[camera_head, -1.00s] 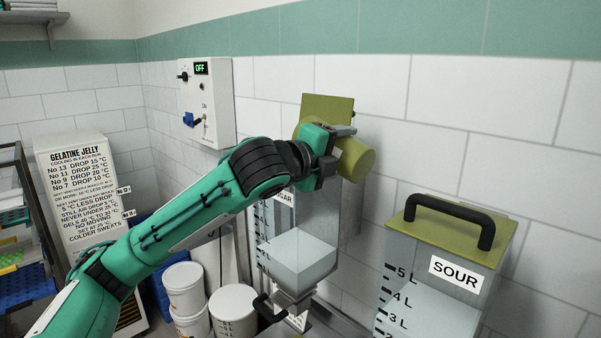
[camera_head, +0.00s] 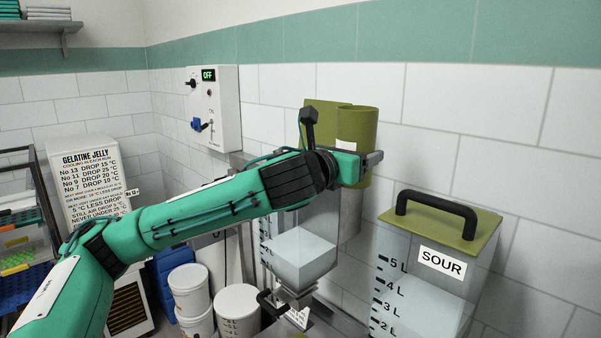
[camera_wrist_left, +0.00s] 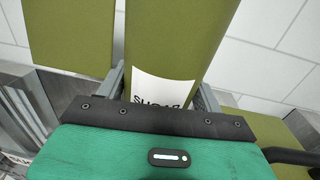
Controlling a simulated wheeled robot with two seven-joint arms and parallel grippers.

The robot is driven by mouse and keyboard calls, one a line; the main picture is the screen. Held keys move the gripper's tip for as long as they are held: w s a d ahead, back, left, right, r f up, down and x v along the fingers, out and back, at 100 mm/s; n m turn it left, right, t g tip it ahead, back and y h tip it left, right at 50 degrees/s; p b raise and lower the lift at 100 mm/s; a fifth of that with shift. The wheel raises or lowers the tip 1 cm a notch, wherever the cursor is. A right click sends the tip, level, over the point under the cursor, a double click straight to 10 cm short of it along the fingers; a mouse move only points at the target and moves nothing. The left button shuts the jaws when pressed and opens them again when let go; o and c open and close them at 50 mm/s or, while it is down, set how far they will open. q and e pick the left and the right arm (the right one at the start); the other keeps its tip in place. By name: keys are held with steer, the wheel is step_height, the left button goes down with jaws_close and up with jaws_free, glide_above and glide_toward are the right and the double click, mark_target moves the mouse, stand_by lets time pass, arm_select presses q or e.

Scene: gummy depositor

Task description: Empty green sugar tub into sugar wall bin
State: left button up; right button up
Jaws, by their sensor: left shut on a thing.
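The green sugar tub (camera_head: 362,128) is an olive cylinder with a white label, standing about upright in the head view. My left gripper (camera_head: 358,162) is shut around its lower part. The tub is above the bin's right side. The tub's inside is hidden. My right gripper is out of view.
A closed clear SOUR bin (camera_head: 425,280) with a black-handled olive lid stands to the right. A switch box (camera_head: 226,105) reading OFF is on the wall at left. White buckets (camera_head: 190,290) stand below left. A gelatine sign (camera_head: 88,180) stands further left.

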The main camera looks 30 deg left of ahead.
mark_target(361, 139)
arm_select(q)
steer(key=shift+a, duration=0.15)
steer(key=shift+w+a, duration=0.15)
steer(key=shift+a, duration=0.05)
step_height(361, 139, up, 4)
steer(key=shift+w+d+f, duration=0.1)
steer(key=shift+w+d, duration=0.05)
steer(key=shift+r, duration=0.5)
steer(key=shift+s, duration=0.2)
steer(key=shift+s+d, duration=0.1)
steer(key=shift+s, duration=0.1)
steer(key=shift+s+d, duration=0.6)
steer(key=shift+s, duration=0.45)
steer(key=shift+s+d, duration=0.55)
steer(key=shift+s, duration=0.55)
steer(key=shift+s+d, duration=0.6)
steer(key=shift+s, duration=0.45)
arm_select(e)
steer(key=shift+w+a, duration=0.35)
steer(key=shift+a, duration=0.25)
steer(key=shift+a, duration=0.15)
